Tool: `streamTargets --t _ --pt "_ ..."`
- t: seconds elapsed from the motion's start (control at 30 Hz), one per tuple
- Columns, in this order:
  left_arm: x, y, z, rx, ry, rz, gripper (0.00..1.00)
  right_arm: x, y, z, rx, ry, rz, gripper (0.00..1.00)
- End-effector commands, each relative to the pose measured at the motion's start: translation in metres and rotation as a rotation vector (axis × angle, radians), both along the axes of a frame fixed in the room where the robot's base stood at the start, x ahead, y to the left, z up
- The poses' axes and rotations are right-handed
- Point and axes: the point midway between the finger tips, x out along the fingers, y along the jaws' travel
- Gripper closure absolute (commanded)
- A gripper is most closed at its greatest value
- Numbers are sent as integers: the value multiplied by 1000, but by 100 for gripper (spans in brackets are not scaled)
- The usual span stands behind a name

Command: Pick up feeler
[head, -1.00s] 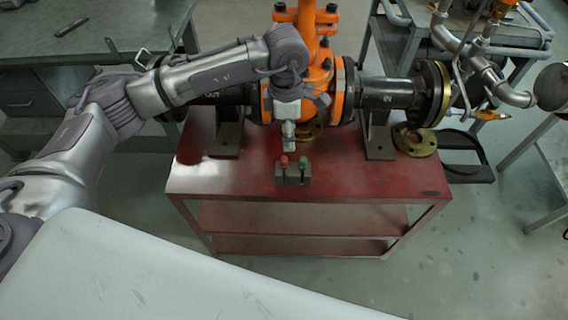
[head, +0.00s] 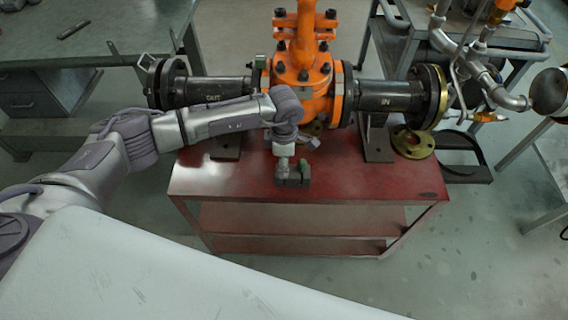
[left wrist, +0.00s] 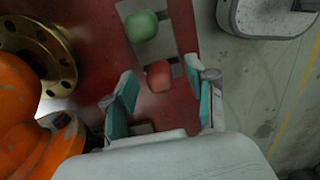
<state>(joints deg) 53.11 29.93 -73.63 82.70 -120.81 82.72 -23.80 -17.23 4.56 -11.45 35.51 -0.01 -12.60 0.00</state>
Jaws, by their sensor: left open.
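A small dark block (head: 292,181) stands near the front edge of the red table (head: 350,183). It carries a green knob (head: 304,163), also in the left wrist view (left wrist: 141,25), and a red knob (left wrist: 159,75). I cannot tell which of these, if any, is the feeler. In the head view my left gripper (head: 283,165) points down over the block's left part and hides the red knob. In the left wrist view my left gripper (left wrist: 161,76) is open, with the red knob showing between its fingertips. Its height above the knob is unclear. My right gripper is not in view.
An orange valve (head: 305,75) with dark pipes stands just behind the block. The table's front right is clear.

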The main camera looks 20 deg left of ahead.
Motion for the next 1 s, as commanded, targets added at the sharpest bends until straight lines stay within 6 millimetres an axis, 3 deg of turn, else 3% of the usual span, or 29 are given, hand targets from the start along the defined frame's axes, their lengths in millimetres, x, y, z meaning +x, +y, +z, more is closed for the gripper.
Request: streamTargets --t 0.33,0.67,1.0 --pt "0 0 -9 0 0 0 45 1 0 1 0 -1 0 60" --pt "0 0 -9 0 0 0 100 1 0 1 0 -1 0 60" --pt "2 1 -2 0 -2 2 100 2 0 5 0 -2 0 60"
